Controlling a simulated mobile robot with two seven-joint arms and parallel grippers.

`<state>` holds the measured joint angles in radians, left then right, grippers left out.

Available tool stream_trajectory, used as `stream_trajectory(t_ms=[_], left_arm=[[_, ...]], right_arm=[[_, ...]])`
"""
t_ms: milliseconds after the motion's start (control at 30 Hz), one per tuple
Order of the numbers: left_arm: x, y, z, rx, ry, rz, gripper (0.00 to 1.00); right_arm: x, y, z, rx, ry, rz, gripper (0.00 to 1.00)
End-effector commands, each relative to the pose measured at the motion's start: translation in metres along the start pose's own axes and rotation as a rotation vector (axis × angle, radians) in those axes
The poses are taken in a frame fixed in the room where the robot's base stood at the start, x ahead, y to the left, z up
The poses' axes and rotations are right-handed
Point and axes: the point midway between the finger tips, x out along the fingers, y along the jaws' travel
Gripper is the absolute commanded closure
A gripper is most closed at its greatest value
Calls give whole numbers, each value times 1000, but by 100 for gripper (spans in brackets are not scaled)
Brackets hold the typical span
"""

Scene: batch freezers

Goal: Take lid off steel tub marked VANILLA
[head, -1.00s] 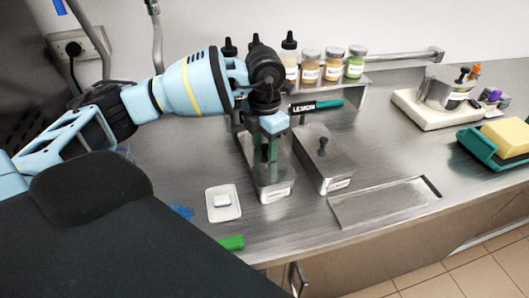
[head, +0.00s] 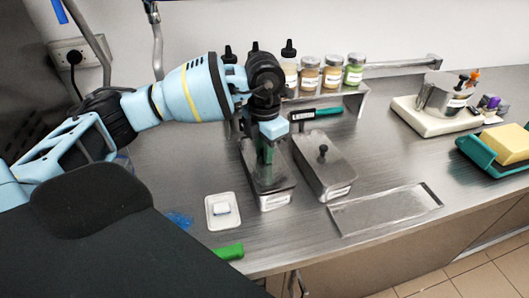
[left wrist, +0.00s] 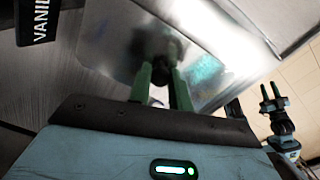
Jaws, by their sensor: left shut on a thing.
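A steel tub (head: 272,201) stands on the counter below my left arm. Its front label is too small to read. My left gripper (head: 265,157) points down over this tub, its green fingers at the lid. In the left wrist view the fingers (left wrist: 160,82) are shut on a dark knob (left wrist: 160,52) above a shiny metal lid (left wrist: 205,62). I cannot tell whether the lid touches the rim. A black sign reading "VANIL" (left wrist: 40,22) shows at upper left there. My right gripper (left wrist: 271,92) appears at the right of that view, fingers apart and empty.
A second lidded steel tub (head: 325,170) with a dark knob stands close to the right. Behind are a shelf with jars (head: 333,74) and bottles. A white dish (head: 222,211) and a green object (head: 229,251) lie in front left. A flat steel panel (head: 385,210) lies front right.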

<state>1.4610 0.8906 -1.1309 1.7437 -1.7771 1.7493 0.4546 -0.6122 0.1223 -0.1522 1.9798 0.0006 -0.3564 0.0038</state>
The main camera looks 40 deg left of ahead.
Motion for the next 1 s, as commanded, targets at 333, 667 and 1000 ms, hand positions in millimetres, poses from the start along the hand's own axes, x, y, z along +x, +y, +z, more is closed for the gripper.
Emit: stream_trajectory(t_ms=[333,667,1000], left_arm=[[-30,-22,-4,9,1,-1,100],[-38,-105,-21,10,0,-1,100],[-43,-151,-31,3,-1,0,100]], right_arm=[[1,-2,6,7,-10,-1,64],[3,-5,9,18,-15,-2,64],[3,-4,10,14,-18,-2,64]])
